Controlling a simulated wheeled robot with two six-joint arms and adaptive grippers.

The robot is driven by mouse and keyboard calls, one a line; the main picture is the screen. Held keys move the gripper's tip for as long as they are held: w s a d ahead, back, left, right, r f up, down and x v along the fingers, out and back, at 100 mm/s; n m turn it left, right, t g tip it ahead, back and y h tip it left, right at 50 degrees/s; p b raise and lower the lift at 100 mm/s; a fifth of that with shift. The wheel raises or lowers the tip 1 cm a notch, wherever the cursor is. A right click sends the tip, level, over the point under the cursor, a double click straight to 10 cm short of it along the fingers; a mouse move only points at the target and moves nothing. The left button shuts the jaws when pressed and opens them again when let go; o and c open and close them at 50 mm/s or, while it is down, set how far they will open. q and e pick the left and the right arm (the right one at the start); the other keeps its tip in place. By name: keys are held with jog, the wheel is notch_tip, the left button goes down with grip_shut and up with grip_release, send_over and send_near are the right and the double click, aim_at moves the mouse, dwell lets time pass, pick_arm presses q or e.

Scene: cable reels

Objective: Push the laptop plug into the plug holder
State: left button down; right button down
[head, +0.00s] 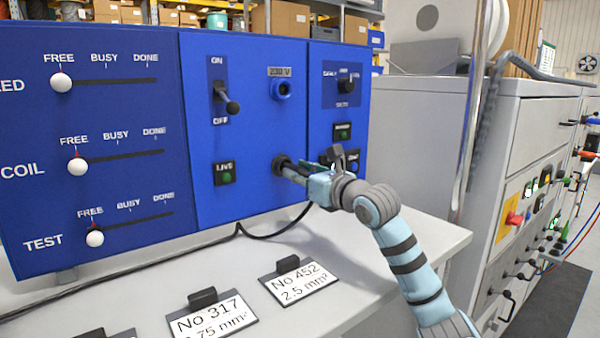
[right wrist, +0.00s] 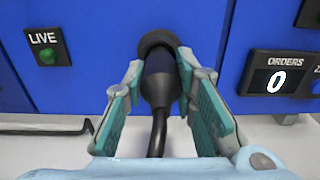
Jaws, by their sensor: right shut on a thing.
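The black laptop plug (right wrist: 158,82) is between the teal fingers of my right gripper (right wrist: 158,75), which is shut on it. Its cable runs back between the fingers. The plug's front end meets a dark round holder (right wrist: 157,40) on the blue panel; how deep it sits cannot be told. In the head view the holder (head: 281,161) shows low on the middle panel, right of the LIVE light, with my right gripper (head: 296,171) directly in front of it. The gripper hides most of the plug there. My left gripper is not in view.
A blue 230 V socket (head: 282,90) and an ON/OFF lever (head: 227,100) are above. An ORDERS display (right wrist: 277,81) reading 0 is to the right. A black cable (head: 262,236) lies along the grey bench (head: 395,250). Label plates (head: 300,283) stand at the front.

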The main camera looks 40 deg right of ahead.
jog(key=shift+w+r, duration=0.15)
jog(key=c, duration=1.2)
grip_release()
jog(key=shift+w, duration=0.1)
jog(key=shift+c, duration=0.2)
jog(key=s, duration=0.7)
jog(key=shift+s+a, duration=0.15)
jog(key=shift+s, duration=0.05)
